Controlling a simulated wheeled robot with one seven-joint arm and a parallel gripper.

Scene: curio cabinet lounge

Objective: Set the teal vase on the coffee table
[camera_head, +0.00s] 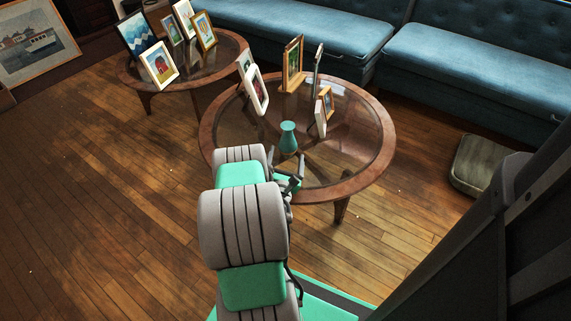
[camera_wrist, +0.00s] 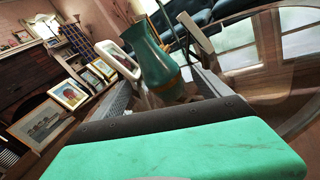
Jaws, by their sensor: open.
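The teal vase (camera_head: 288,137) stands upright on the glass top of the round wooden-rimmed coffee table (camera_head: 385,150), near its front left part. My gripper (camera_head: 287,163) is open at the near side of the vase, low over the table's near edge. In the wrist view the vase (camera_wrist: 158,62) shows tilted in the picture, ahead of and between the two grey fingers. Its lower end is partly hidden by my gripper, and I cannot tell whether a finger touches it.
Several picture frames (camera_head: 293,64) stand on the table behind the vase. A second round table (camera_head: 133,82) with more frames is at the upper left. A blue sofa (camera_head: 460,60) runs behind, and a grey-green cushion (camera_head: 480,165) lies right. The table's front right glass is clear.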

